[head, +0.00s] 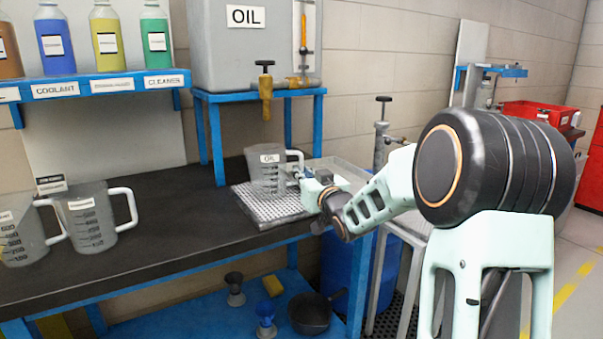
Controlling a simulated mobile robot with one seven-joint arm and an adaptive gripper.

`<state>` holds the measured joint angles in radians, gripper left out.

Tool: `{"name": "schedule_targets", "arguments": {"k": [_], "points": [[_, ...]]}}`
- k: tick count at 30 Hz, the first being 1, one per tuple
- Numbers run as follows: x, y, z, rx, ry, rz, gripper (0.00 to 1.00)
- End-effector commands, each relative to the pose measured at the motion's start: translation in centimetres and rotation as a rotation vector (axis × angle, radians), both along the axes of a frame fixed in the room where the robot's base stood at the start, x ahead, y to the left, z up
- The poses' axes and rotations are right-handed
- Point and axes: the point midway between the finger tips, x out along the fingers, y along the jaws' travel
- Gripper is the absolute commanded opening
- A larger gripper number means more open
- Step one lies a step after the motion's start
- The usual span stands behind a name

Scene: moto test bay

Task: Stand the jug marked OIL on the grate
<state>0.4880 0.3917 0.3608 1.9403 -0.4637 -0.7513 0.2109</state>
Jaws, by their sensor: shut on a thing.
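The clear measuring jug marked OIL (265,176) is upright at the grate (262,213), a pale metal mesh at the right end of the dark bench. Its base looks to be on or just above the mesh; I cannot tell if it touches. Its white handle faces right. My gripper (300,179) is at the handle's side, shut on the jug; its fingertips are partly hidden. The jug looks empty.
A grey OIL tank (250,50) with a brass tap (265,90) stands on a blue stand behind the grate. Two other jugs (92,217) stand at the bench's left. Bottles line a blue shelf (100,86). The bench middle (175,215) is clear.

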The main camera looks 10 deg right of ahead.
Motion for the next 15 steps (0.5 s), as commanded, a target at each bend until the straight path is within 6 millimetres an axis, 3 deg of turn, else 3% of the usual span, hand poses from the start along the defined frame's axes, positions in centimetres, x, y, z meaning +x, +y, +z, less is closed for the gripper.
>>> {"name": "schedule_targets", "arguments": {"k": [4,5,10,15], "points": [[0.00,0.01,0.01,0.000,0.000,0.000,0.00],[0.00,0.02,0.01,0.000,0.000,0.000,0.10],[0.00,0.02,0.01,0.000,0.001,0.000,0.28],[0.00,0.01,0.00,0.000,0.001,0.000,0.28]]}}
